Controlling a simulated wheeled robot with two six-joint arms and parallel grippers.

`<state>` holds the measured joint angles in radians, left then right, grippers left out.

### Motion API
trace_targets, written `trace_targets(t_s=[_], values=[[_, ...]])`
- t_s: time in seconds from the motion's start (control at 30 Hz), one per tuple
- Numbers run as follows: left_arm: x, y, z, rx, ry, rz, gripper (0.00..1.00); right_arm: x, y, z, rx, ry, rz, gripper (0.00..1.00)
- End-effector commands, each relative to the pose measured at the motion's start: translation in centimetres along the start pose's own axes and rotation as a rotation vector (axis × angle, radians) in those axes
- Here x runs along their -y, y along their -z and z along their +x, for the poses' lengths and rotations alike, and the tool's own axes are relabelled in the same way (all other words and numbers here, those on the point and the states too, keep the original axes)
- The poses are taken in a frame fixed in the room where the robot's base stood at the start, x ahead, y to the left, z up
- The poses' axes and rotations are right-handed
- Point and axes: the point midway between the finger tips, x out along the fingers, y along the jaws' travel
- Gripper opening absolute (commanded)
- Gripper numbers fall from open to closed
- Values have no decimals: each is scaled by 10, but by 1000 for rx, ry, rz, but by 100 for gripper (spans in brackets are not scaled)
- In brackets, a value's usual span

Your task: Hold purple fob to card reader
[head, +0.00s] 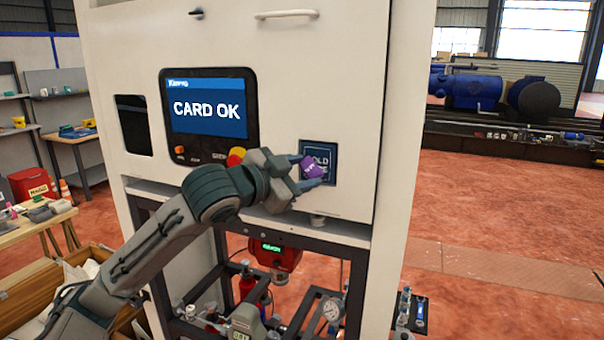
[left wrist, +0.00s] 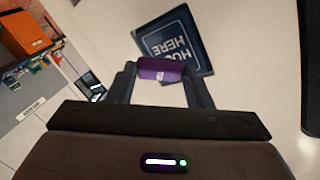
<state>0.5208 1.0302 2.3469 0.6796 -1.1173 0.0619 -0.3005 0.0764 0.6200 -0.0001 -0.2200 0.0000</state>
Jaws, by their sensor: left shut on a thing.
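The purple fob (head: 312,167) is held between the fingertips of my left gripper (head: 308,171) in the head view. In the left wrist view the fob (left wrist: 160,69) sits between the two fingers of the gripper (left wrist: 163,75). The card reader (head: 326,150) is a dark blue square panel on the white cabinet front. In the left wrist view its "HOLD HERE" lettering (left wrist: 178,42) shows just beyond the fob. The fob overlaps the reader's face; I cannot tell whether they touch. The cabinet screen (head: 208,107) reads "CARD OK". My right gripper is not in view.
A red and yellow button (head: 236,156) sits below the screen, close behind my left arm. A handle (head: 286,14) is higher on the cabinet (head: 330,60). Below are a pressure gauge (head: 332,309) and other fittings. Open red floor (head: 490,230) lies to the right.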

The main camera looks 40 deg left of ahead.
Motion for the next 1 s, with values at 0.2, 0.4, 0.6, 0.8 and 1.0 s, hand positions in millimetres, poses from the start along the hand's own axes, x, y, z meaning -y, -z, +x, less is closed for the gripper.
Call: trace_targets(t_s=[0.2,0.4,0.6,0.8,1.0], values=[[-10,-1,-21,0,2,6,19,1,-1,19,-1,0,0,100],[-17,1,-40,1,2,6,19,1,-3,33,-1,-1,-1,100],[-24,4,-59,-1,3,6,19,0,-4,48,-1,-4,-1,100],[-31,6,-76,-4,3,0,19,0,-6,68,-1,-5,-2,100],[-33,10,-85,-1,1,1,19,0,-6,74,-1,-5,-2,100]])
